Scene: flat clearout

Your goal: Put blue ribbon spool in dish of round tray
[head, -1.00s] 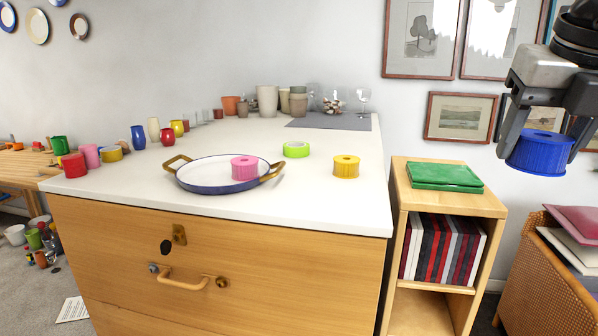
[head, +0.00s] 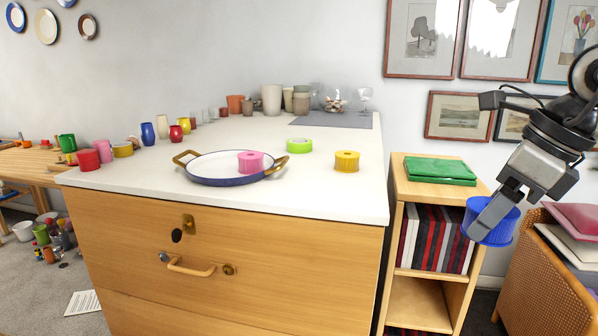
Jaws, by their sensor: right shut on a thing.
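The blue ribbon spool (head: 497,224) is held in my right gripper (head: 492,208), in the air at the right, in front of the small bookshelf's right side. The fingers are shut on it. The round tray (head: 208,170) stands on the white counter. It has a white dish, a blue rim and two tan handles. A pink spool (head: 250,161) sits in the dish toward its right side. My right gripper is well to the right of the tray and apart from it. My left gripper is not in view.
A yellow spool (head: 346,161) and a green tape roll (head: 299,145) stand on the counter right of the tray. A small bookshelf (head: 398,215) with a green cloth (head: 440,168) on top stands between counter and gripper. Cups and vases line the counter's left and back.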

